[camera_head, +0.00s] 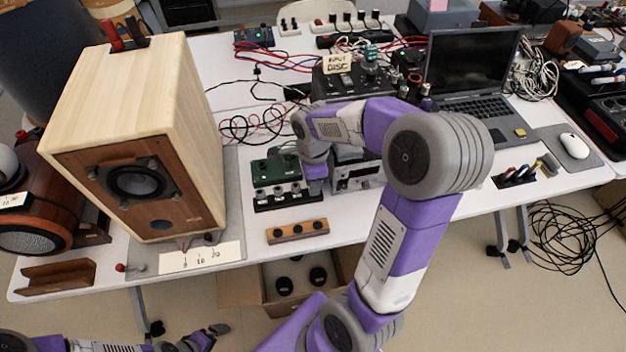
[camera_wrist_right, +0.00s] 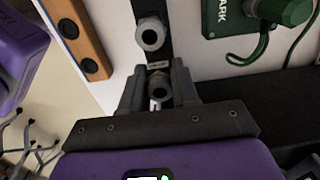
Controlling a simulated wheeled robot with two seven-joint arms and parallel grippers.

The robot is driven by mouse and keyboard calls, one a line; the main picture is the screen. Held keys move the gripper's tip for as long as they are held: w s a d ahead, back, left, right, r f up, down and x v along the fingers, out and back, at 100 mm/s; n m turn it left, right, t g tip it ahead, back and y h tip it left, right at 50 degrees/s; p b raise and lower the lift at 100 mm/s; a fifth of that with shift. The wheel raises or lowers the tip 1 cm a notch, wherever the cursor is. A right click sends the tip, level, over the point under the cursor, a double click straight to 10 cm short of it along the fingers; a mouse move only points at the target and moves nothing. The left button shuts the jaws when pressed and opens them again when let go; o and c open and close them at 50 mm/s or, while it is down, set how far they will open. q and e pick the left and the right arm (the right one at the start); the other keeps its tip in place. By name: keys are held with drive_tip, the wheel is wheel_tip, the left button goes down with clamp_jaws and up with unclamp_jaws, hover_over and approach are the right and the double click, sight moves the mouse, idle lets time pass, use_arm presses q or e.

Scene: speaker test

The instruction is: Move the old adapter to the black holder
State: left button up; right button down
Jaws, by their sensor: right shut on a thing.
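My right gripper (camera_wrist_right: 158,90) is shut on a grey adapter (camera_wrist_right: 160,89), whose round open end shows between the fingers in the right wrist view. The adapter is at the end of the black holder (camera_wrist_right: 151,8); I cannot tell whether it is seated or just above. Another grey adapter (camera_wrist_right: 150,34) stands in the holder beside it. In the head view the black holder (camera_head: 288,204) carries several metal adapters, and my right wrist hangs over its right end, hiding the fingertips. My left gripper (camera_head: 216,330) is low at the bottom left, away from the table; its jaws are unclear.
A wooden strip (camera_head: 297,231) with dark round spots lies in front of the holder, and a green box (camera_head: 274,168) stands behind it. A large wooden speaker (camera_head: 130,130) is at the left. A laptop (camera_head: 470,70) and cables are at the back right. An open carton (camera_head: 240,288) stands below the table edge.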

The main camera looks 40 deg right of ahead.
drive_tip(key=shift+f, duration=0.9)
idle(0.5)
drive_tip(key=c, duration=0.8)
unclamp_jaws()
drive_tip(key=shift+r, duration=0.1)
drive_tip(key=shift+r+p, duration=3.25)
drive_tip(key=shift+r, duration=0.45)
